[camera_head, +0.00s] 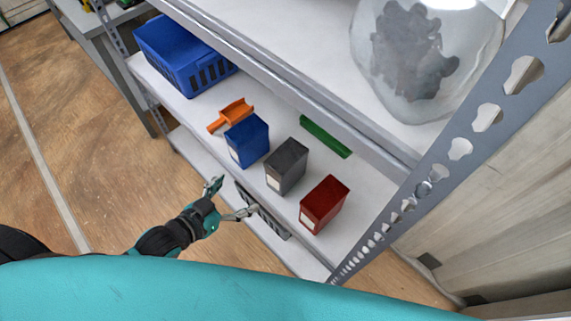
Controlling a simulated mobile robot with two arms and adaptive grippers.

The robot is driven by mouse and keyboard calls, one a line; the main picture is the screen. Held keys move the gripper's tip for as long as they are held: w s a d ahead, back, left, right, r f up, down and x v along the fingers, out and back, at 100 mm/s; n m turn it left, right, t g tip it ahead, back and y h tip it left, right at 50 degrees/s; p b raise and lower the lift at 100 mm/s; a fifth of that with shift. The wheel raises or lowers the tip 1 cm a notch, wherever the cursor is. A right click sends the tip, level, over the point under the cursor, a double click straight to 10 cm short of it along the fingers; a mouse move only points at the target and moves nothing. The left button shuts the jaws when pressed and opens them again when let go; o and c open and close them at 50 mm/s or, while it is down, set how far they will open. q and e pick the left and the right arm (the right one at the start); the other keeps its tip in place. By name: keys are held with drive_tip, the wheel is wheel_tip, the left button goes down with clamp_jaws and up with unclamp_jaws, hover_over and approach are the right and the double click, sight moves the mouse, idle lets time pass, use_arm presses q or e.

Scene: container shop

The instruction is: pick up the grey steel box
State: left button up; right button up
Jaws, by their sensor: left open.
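The grey steel box (287,167) stands on the middle shelf (266,209), between a blue box (247,141) on its left and a red box (324,204) on its right. Gaps show between the boxes. A pale label is on its front face. My left gripper (232,199) is open and empty, in front of the shelf edge. It is to the lower left of the grey box and apart from it. My right gripper does not show.
A blue basket (184,55), an orange scoop (232,114) and a green bar (325,136) share the shelf. A perforated upright (460,149) rises at right. A grey crate (264,211) sits below. Open floor lies left.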

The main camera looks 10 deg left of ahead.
use_arm(q)
approach(285, 158)
drive_tip(key=shift+t+h, duration=0.3)
drive_tip(key=shift+h, duration=0.2)
drive_tip(key=w+f, duration=0.1)
drive_tip(key=w+d+f+p, duration=0.1)
drive_tip(key=w+f, duration=0.1)
drive_tip(key=shift+w+d, duration=0.2)
drive_tip(key=shift+d, duration=0.15)
drive_tip(key=shift+w+d+f+m, duration=0.2)
drive_tip(key=shift+w+d+m, duration=0.1)
drive_tip(key=shift+w, duration=0.15)
drive_tip(key=shift+w+p, duration=0.3)
drive_tip(key=shift+w, duration=0.05)
drive_tip(key=x, duration=0.3)
drive_tip(key=shift+w+p, duration=0.35)
drive_tip(key=shift+w+d+f, duration=0.2)
drive_tip(key=shift+w+d, duration=0.05)
drive_tip(key=shift+w, duration=0.15)
drive_tip(key=shift+s, duration=0.1)
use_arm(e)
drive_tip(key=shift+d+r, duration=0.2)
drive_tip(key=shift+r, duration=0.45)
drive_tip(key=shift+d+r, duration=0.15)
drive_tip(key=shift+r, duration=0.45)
